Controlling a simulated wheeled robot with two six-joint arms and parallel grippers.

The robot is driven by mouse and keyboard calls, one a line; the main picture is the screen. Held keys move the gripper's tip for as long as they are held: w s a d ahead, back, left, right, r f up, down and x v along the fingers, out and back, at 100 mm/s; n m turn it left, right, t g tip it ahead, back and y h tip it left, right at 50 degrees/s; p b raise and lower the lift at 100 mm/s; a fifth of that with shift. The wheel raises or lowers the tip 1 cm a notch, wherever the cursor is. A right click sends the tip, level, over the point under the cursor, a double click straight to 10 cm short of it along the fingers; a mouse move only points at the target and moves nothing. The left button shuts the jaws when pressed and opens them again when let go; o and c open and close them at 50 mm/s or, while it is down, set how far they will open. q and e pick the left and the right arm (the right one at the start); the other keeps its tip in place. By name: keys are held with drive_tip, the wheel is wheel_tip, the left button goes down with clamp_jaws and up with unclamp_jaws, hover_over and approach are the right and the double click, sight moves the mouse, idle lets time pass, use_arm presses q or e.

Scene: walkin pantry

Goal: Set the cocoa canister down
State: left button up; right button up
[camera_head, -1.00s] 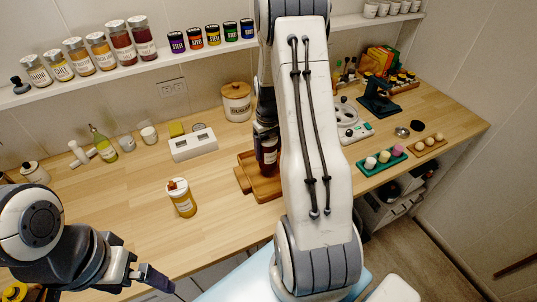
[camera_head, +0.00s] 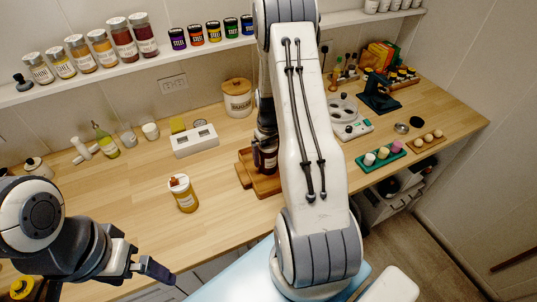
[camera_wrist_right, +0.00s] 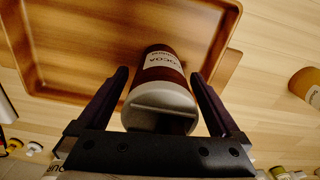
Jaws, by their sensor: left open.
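The cocoa canister (camera_wrist_right: 163,72) is a dark red-brown jar with a white label and a grey lid. In the head view the canister (camera_head: 265,158) is upright over the wooden tray (camera_head: 268,188), partly hidden by my right arm. I cannot tell whether its base touches the tray. In the wrist view the tray (camera_wrist_right: 85,94) spreads beyond and to the left of the canister. My left gripper (camera_head: 152,268) is open and empty near the counter's front edge, away from the canister.
An amber jar with a white lid (camera_head: 184,195) stands left of the tray. A sugar canister (camera_head: 237,97) and a white block (camera_head: 195,140) stand behind. The front-left counter is largely clear.

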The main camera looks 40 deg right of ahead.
drive_tip(key=shift+r, duration=0.5)
wheel_tip(320, 180, up, 10)
drive_tip(key=b, duration=0.3)
drive_tip(key=shift+r, duration=0.7)
wheel_tip(320, 180, down, 12)
drive_tip(key=p, duration=0.3)
drive_tip(key=shift+w+r, duration=0.1)
drive_tip(key=shift+r, duration=0.3)
drive_tip(key=shift+r+b, duration=0.4)
drive_tip(key=shift+r, duration=0.4)
